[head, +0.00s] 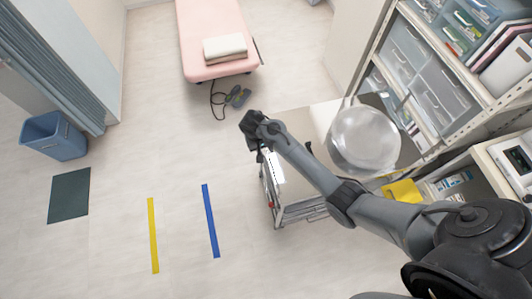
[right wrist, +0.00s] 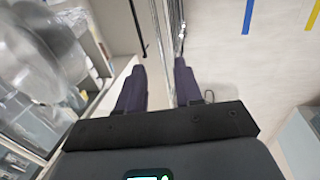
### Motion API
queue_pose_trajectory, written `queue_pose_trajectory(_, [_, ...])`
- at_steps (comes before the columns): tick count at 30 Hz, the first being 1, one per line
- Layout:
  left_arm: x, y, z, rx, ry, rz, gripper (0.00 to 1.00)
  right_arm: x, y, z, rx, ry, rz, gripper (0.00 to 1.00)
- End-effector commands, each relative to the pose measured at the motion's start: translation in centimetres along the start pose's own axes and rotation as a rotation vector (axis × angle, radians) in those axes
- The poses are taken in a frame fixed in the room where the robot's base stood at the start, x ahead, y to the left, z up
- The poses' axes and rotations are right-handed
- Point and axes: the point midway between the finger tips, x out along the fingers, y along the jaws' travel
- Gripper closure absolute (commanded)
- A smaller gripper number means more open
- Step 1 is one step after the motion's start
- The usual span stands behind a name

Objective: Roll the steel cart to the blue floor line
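The steel cart (head: 290,188) stands right of centre in the head view, partly hidden under my right arm. The blue floor line (head: 210,220) lies on the floor to the left of the cart, with bare floor between them. My right gripper (head: 260,147) is at the cart's left edge. In the right wrist view my right gripper (right wrist: 161,70) has its two fingers apart. A shiny metal edge or rail of the cart (right wrist: 174,28) runs in line with the gap between them; I cannot tell if they touch it. My left gripper is not in view.
A large clear round bowl-like object (head: 364,140) is at the cart's right. Shelves (head: 440,95) stand on the right. A yellow line (head: 153,235), dark mat (head: 69,195) and blue bin (head: 54,137) are on the left. A pink couch (head: 208,25) is at the back.

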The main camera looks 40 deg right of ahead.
Motion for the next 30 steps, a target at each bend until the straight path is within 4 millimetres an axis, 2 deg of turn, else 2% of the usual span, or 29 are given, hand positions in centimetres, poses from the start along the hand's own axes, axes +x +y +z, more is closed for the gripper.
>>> queue_pose_trajectory(6, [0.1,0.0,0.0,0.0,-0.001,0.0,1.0,3.7,0.1,0.0,-0.001,-0.001,0.003,0.65])
queue_pose_trajectory(13, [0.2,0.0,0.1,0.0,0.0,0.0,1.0,6.5,0.0,0.0,0.0,0.0,0.001,0.65])
queue_pose_trajectory(18, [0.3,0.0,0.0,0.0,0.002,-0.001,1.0,7.4,0.0,0.0,0.0,0.001,0.0,0.65])
queue_pose_trajectory(27, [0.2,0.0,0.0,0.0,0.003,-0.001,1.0,7.6,0.0,0.0,0.0,0.002,0.0,0.65])
queue_pose_trajectory(28, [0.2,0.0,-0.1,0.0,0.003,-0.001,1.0,7.5,0.0,0.0,0.0,0.002,0.0,0.67])
queue_pose_trajectory(30, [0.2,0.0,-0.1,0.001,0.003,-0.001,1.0,7.5,0.0,0.0,0.0,0.002,0.0,0.77])
